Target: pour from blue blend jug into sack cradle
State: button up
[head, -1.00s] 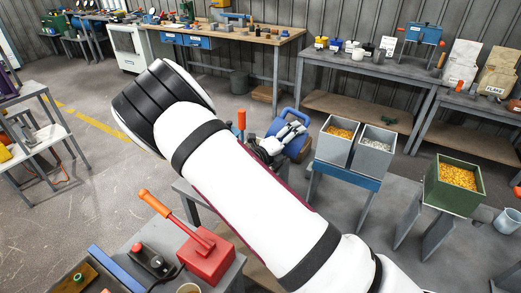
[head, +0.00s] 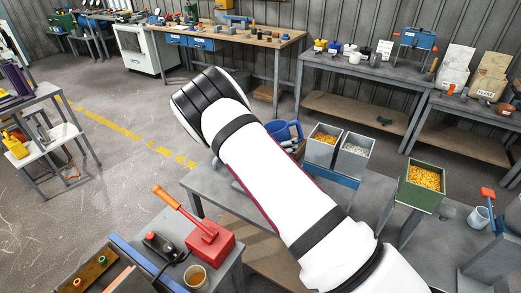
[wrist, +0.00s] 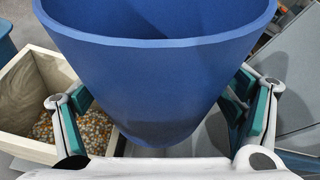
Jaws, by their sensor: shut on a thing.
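The blue jug (wrist: 155,75) fills the upper middle of the wrist view, its wide rim toward the top. My gripper (wrist: 158,112) is shut on it, with a teal pad on each side. In the head view the blue jug (head: 283,129) shows only in part behind my arm, left of the grey bins. The jug's contents and my fingertips are hidden there. I cannot clearly identify the sack cradle. A cream-walled box (wrist: 22,88) with mixed pellets lies below and left of the jug in the wrist view; it may be hidden behind my arm in the head view.
A grey bin of orange pellets (head: 324,149) and one of white pieces (head: 354,163) stand right of the jug. A green bin (head: 409,191) stands farther right, near a pale blue cup (head: 479,218). A red box with a lever (head: 208,240) is at lower left.

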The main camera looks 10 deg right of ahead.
jog(key=shift+m+y, duration=0.4)
jog(key=shift+m, duration=0.2)
jog(key=r, duration=0.1)
jog(key=r+p, duration=0.1)
jog(key=r, duration=0.2)
jog(key=shift+a+r+p, duration=0.15)
jog(key=shift+a+p, duration=0.1)
jog(key=shift+p, duration=0.05)
jog(key=shift+w+f, duration=0.35)
jog(key=shift+f, duration=0.1)
jog(key=shift+s+r, duration=0.1)
jog(key=shift+r, duration=1.5)
jog(key=shift+r, duration=0.1)
